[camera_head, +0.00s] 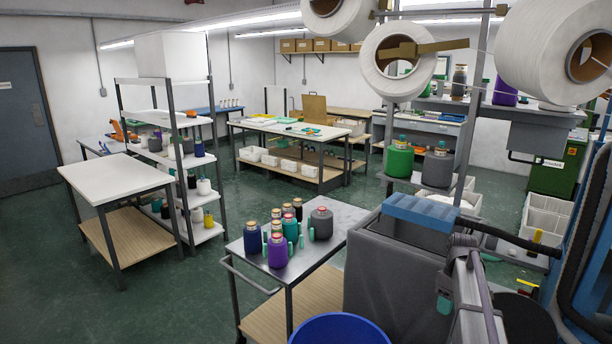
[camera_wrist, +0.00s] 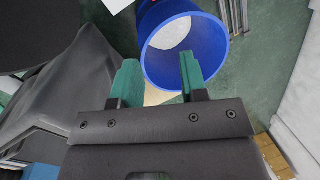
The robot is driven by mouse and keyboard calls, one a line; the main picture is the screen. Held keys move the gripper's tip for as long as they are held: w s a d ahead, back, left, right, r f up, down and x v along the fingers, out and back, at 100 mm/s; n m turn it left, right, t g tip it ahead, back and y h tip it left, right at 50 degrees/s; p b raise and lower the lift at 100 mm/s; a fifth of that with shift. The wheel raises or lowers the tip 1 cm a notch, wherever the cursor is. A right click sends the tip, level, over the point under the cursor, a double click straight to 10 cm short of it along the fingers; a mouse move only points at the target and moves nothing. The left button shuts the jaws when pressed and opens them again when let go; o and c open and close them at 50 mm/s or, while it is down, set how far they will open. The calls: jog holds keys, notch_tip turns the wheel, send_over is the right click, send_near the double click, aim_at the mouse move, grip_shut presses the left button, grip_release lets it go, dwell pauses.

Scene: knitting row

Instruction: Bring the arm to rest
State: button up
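My gripper (camera_wrist: 158,74) shows in the wrist view, with two green-tipped fingers set apart and nothing between them. It is open and empty. The right finger overlaps the bin's rim in the picture; I cannot tell the distance. The same blue bin (camera_head: 340,331) shows at the bottom edge of the head view.
A metal cart (camera_head: 343,213) holds several yarn cones (camera_head: 321,223). A large grey box-like body (camera_head: 385,285) stands right of it. White spools (camera_head: 392,62) hang at upper right. A white-topped table (camera_head: 115,178) stands left. Green floor (camera_head: 170,300) is open at lower left.

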jog(key=s+a+f+m+t+b, duration=0.1)
jog(key=s+a+f+m+b, duration=0.1)
jog(key=s+a, duration=0.8)
jog(key=s+a+f+m+t+h+b, duration=0.1)
jog(key=s+a+f+m, duration=0.3)
jog(key=s+a, duration=0.7)
jog(key=shift+s+a+m+b, duration=0.25)
jog(key=shift+a+m+b, duration=0.15)
jog(key=shift+a+b, duration=0.6)
